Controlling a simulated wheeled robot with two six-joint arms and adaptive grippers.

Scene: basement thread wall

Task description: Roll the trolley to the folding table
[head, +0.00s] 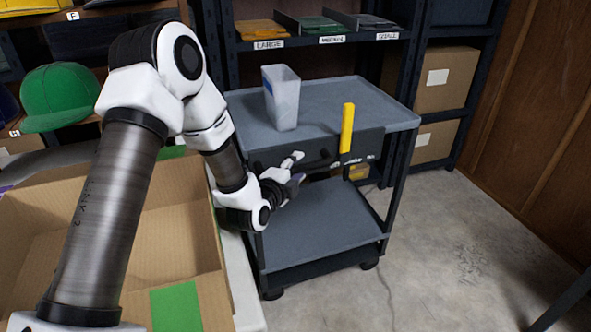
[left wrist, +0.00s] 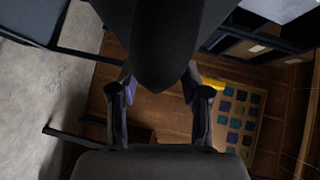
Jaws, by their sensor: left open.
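The grey trolley (head: 325,225) stands in the middle of the head view, with an upper tray and a lower shelf on dark posts and casters. A pale bin (head: 282,97) stands on its upper tray, and a yellow upright piece (head: 347,128) is at its front edge. My left gripper (head: 296,172) is in front of the trolley's dark front panel, just below the tray. In the left wrist view its two fingers (left wrist: 159,115) are apart with nothing clearly between them. I cannot tell whether it touches the trolley. No folding table is clearly identifiable. My right gripper is out of view.
An open cardboard box (head: 190,250) is at left, beside the trolley. A dark shelf unit (head: 432,100) with boxes stands behind. Bare concrete floor (head: 450,250) is clear to the right, up to a wooden wall (head: 535,130). A dark bar (head: 568,303) shows at lower right.

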